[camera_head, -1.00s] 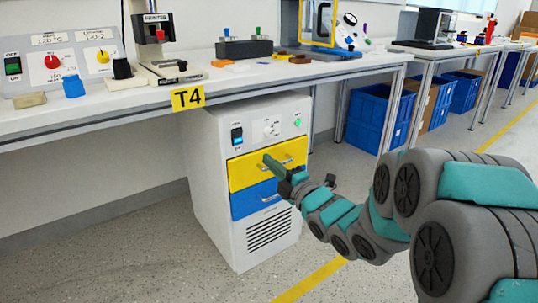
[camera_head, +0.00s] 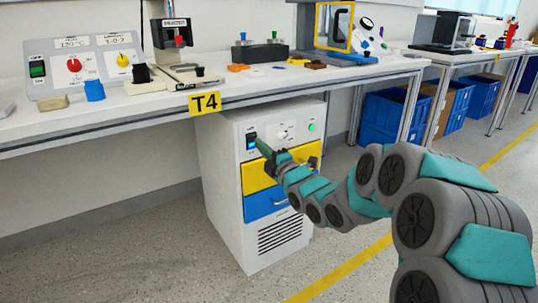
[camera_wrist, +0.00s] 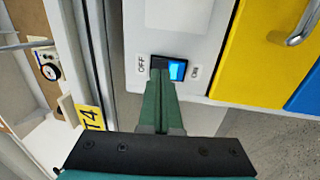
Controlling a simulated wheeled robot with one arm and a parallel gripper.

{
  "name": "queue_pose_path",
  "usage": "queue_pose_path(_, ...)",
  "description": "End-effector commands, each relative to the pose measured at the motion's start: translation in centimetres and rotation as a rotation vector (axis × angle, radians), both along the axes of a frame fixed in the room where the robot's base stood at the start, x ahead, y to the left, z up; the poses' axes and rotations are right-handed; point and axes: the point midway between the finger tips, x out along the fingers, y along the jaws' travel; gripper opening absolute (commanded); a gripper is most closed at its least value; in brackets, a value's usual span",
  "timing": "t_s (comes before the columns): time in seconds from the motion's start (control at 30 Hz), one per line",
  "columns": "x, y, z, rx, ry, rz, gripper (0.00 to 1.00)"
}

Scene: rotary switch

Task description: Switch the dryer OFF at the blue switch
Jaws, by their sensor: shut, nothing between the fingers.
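The blue switch (camera_head: 251,141) is a small rocker at the upper left of the white cabinet's front. In the wrist view the switch (camera_wrist: 178,70) has a lit blue half beside the ON label and a dark half toward the OFF label. My gripper (camera_head: 262,146) is shut and empty, its tips just beside the switch in the head view. In the wrist view my gripper (camera_wrist: 160,76) covers part of the rocker's middle, near the edge between dark and blue. I cannot tell whether the tips touch it.
The white cabinet (camera_head: 225,190) stands under the workbench (camera_head: 130,112). Below the switch are a yellow drawer (camera_head: 255,178) and a blue drawer (camera_head: 258,205) with protruding handles. A knob (camera_head: 284,135) and a green button (camera_head: 311,127) sit right of the switch. The bench edge overhangs above.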

Motion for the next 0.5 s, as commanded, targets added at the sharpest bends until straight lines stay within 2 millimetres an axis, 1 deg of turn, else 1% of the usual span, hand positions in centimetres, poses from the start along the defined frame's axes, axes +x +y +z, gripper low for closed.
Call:
queue_pose_path(0.1, 0.71, 0.43, 0.15, 0.000, 0.000, -0.001, 0.00)
queue_pose_path(0.2, 0.94, 0.61, 0.15, 0.000, 0.001, -0.001, 0.00)
queue_pose_path(0.5, 1.00, 0.62, 0.14, 0.000, 0.001, -0.001, 0.00)
